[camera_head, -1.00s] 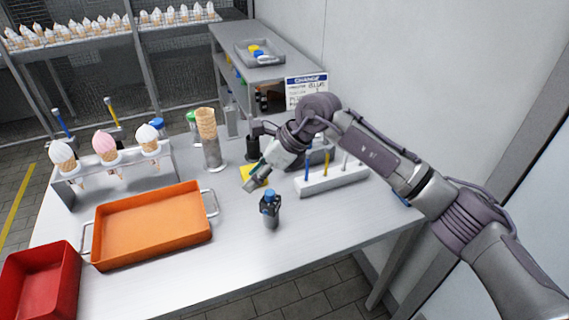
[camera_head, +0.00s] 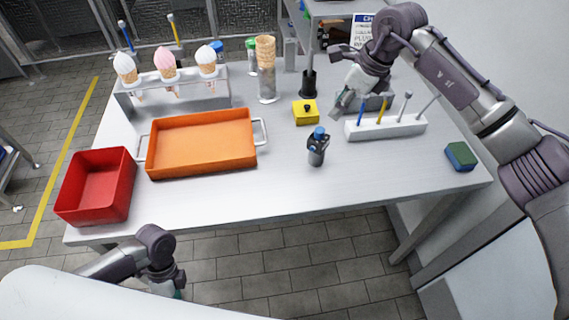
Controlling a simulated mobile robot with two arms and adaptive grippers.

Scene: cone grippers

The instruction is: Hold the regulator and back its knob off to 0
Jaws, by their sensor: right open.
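The regulator, which I take to be the small dark device (camera_head: 317,152) with a blue knob (camera_head: 320,133), stands upright on the table's front middle. Nothing touches it. My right gripper (camera_head: 338,79) is open and empty above the back of the table, beyond the regulator and slightly right of it. Its fingers are spread wide. My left gripper (camera_head: 175,288) is low at the bottom left, in front of the table and well apart from the regulator. Its fingers are mostly hidden, so its opening does not show. Any scale on the knob is too small to read.
A yellow box (camera_head: 305,117) with a black knob sits behind the regulator. A white rack (camera_head: 385,130) with several tools is right. An orange tray (camera_head: 200,165) and red bin (camera_head: 97,212) are left. A green-blue sponge (camera_head: 460,155) lies right. The front right tabletop is clear.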

